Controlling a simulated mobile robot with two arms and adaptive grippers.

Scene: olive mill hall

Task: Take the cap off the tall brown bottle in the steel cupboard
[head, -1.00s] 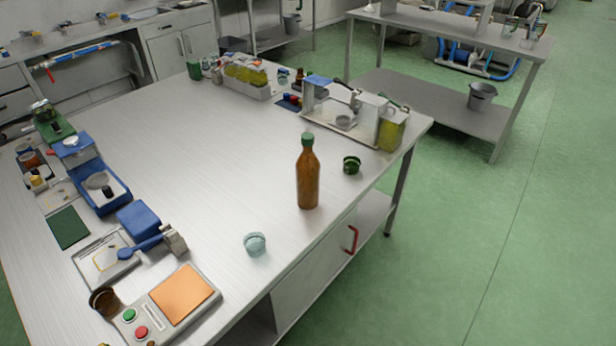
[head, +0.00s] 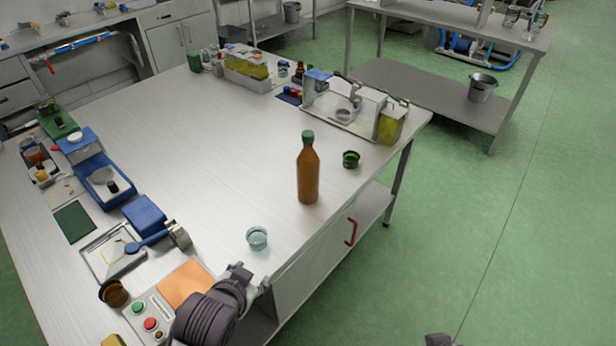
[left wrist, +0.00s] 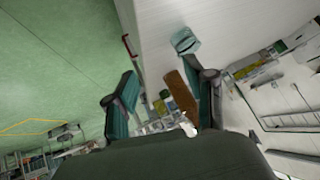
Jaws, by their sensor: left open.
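A tall brown bottle (head: 308,176) with a green cap (head: 308,138) stands upright on the steel table (head: 200,150), not in a cupboard. A steel cupboard (head: 312,262) with a red handle (head: 351,232) is under the table's near right edge; its front looks shut and its inside is hidden. My left gripper (head: 254,280) is at the table's front edge, nearer than the bottle and apart from it. In the left wrist view my left gripper (left wrist: 170,80) is open and empty, with the brown bottle (left wrist: 181,92) beyond its fingers. My right gripper is not clearly visible.
A pale teal cup (head: 257,238) stands between my left gripper and the bottle. A dark green cup (head: 351,159) is right of the bottle. A button panel (head: 150,322) and blue scale (head: 98,177) line the left side. The table's middle is clear.

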